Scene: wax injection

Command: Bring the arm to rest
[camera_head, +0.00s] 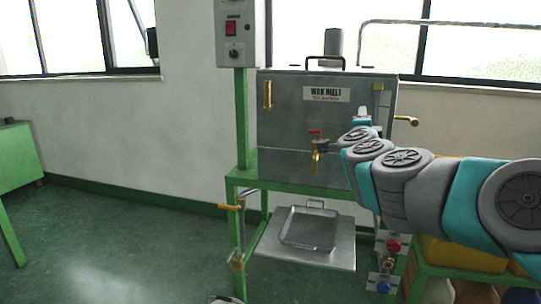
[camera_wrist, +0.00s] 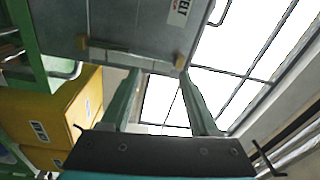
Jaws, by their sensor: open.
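My arm (camera_head: 405,185), grey with teal bands, reaches in from the right edge in the head view. It bends toward the front of the wax melt tank, and its far end overlaps the tank's right side in the picture. The gripper fingers cannot be made out clearly there. In the wrist view my gripper (camera_wrist: 161,75) shows two green-grey fingers spread apart with nothing between them. The metal wax melt tank (camera_wrist: 125,25) lies beyond the fingertips, tilted in that view. I cannot tell the exact gap between gripper and tank.
The wax melt tank (camera_head: 285,115), with a brass tap (camera_head: 316,160), stands on a green frame (camera_head: 241,180). A metal pan (camera_head: 308,228) rests on a lower plate (camera_head: 345,254). Yellow boxes (camera_wrist: 60,105) are beside it. Open floor (camera_head: 130,240) lies left.

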